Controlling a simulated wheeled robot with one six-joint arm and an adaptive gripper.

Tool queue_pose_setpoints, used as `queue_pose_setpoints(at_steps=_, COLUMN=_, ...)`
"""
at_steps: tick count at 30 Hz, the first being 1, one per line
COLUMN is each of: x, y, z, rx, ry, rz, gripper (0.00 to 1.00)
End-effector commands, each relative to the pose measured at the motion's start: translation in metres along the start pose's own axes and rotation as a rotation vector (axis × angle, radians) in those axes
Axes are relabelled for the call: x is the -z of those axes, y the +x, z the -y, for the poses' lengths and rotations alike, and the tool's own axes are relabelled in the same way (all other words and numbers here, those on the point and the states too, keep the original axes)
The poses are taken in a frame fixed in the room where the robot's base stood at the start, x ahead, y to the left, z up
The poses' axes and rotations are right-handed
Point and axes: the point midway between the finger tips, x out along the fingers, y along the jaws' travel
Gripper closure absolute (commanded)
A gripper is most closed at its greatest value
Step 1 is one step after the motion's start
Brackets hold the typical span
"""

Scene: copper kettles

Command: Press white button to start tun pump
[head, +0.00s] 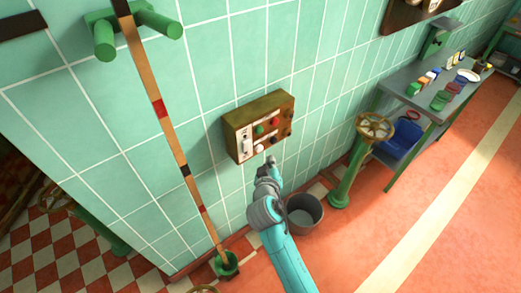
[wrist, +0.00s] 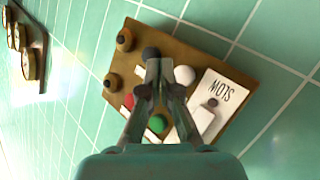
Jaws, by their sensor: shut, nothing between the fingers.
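A brown control box (head: 285,107) is fixed to the green tiled wall. The white button (head: 259,149) is a round knob low on its front, next to a dark knob. It also shows in the wrist view (wrist: 185,75), just right of my fingertips. My gripper (head: 270,161) is shut and empty, just below and right of the white button in the head view. In the wrist view my gripper's fingertips (wrist: 159,66) overlap the panel between the dark knob (wrist: 151,53) and the white button. I cannot tell whether they touch the panel.
A grey bucket (head: 304,213) and a green valve stand with a brass wheel (head: 375,127) are nearby. A striped pole (head: 171,132) stands left.

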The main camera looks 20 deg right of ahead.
Motion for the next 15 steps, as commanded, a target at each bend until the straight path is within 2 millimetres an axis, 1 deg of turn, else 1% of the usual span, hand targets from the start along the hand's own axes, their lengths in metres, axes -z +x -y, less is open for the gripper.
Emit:
queue_pose_setpoints(at_steps=6, x=0.009, y=0.012, z=0.009, rx=0.0, ry=0.0, rz=0.0, gripper=1.0)
queue_pose_setpoints(at_steps=15, x=0.011, y=0.015, z=0.011, rx=0.0, ry=0.0, rz=0.0, gripper=1.0)
